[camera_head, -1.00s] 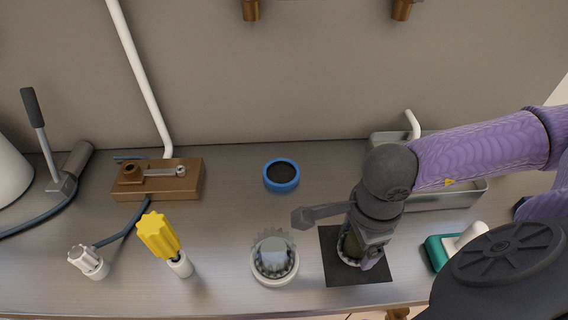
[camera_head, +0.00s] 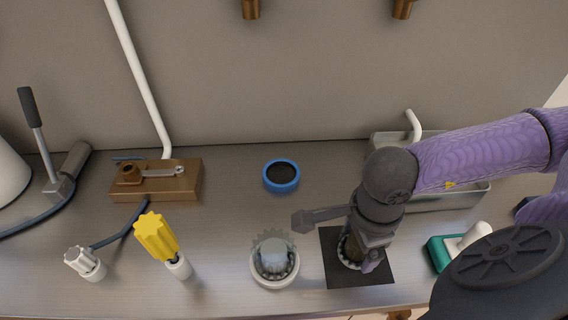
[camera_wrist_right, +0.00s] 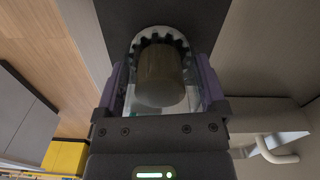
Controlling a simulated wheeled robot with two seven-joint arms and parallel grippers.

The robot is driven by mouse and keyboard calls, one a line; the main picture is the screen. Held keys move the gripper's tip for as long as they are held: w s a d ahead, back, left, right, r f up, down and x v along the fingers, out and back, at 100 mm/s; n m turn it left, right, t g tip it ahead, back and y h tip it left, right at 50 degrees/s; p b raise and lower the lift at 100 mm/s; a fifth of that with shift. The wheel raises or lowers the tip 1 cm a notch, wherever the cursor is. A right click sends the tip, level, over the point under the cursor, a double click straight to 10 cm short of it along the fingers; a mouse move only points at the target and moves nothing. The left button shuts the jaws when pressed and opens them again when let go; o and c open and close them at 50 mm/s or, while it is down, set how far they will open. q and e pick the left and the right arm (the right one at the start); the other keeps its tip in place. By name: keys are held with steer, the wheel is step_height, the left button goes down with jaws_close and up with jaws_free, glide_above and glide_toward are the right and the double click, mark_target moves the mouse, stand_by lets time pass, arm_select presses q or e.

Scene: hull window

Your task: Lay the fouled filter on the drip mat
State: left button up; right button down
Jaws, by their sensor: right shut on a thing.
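The fouled filter (camera_head: 350,251) is a dark brown cylinder with a pale toothed ring at its end. My right gripper (camera_head: 364,254) is shut around it over the drip mat (camera_head: 380,276), a flat black square near the counter's front edge. The right wrist view shows the filter (camera_wrist_right: 160,82) between the two purple fingers, with the dark mat (camera_wrist_right: 150,14) behind it. The filter looks upright. I cannot tell whether it touches the mat. My left gripper is out of view.
A clear toothed cup on a white ring (camera_head: 274,262) stands just left of the mat. A blue-rimmed round part (camera_head: 281,175) lies behind it. A teal-based brush (camera_head: 439,252) is right of the mat, with a metal tray (camera_head: 462,196) behind. A yellow-handled tool (camera_head: 157,237) stands left.

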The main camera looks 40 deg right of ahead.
steer(key=shift+f, duration=0.1)
jaws_free()
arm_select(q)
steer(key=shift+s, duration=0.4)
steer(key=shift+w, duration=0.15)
